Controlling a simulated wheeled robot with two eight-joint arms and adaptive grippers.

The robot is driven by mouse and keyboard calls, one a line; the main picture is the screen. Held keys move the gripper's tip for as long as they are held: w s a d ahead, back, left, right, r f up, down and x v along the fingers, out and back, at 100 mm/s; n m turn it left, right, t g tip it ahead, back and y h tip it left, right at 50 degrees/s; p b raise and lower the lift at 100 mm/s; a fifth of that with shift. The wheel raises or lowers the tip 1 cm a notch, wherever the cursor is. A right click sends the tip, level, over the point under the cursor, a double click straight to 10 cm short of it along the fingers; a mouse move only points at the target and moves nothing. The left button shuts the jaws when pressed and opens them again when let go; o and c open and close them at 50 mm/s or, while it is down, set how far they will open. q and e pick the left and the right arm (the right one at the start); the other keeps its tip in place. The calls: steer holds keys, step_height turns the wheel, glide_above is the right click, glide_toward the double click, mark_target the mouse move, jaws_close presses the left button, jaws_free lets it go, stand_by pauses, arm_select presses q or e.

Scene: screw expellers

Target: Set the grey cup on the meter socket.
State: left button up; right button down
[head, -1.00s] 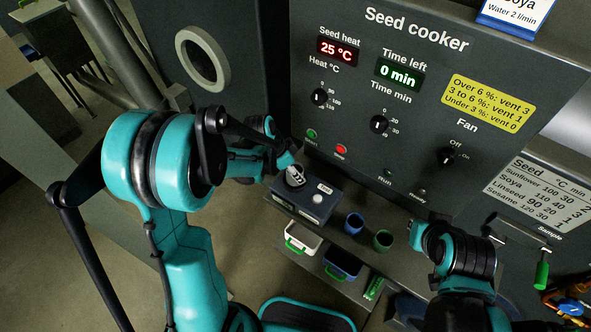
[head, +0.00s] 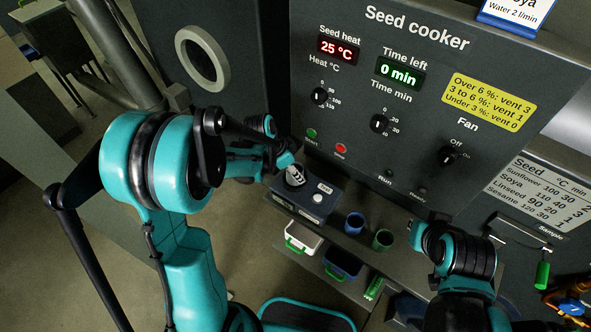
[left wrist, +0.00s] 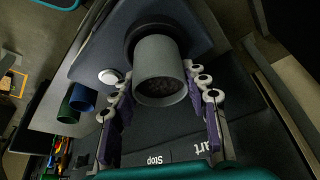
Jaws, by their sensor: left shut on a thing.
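The grey cup (left wrist: 162,60) is between the fingers of my left gripper (left wrist: 162,100) in the left wrist view. Dark grains show inside its open mouth. The cup's far end lines up with the dark round meter socket (left wrist: 131,40) on the meter; whether it is fully seated I cannot tell. In the head view my left gripper (head: 295,177) is over the left part of the dark blue meter (head: 316,205), and the cup is mostly hidden there. My right arm shows at the lower right, but its fingers do not show.
A blue cup (head: 354,223) and a green cup (head: 382,240) stand right of the meter on the shelf. Below are a white bin (head: 302,239) and a blue bin (head: 342,265). The seed cooker panel (head: 430,90) rises close behind.

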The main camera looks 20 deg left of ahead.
arm_select(q)
steer(key=shift+f+b, duration=0.6)
stand_by(0.4)
steer(key=o, duration=0.7)
steer(key=shift+o, duration=0.4)
steer(key=shift+r, duration=0.1)
steer(key=p+v, duration=0.7)
steer(key=v, duration=0.4)
steer(key=shift+p, duration=0.35)
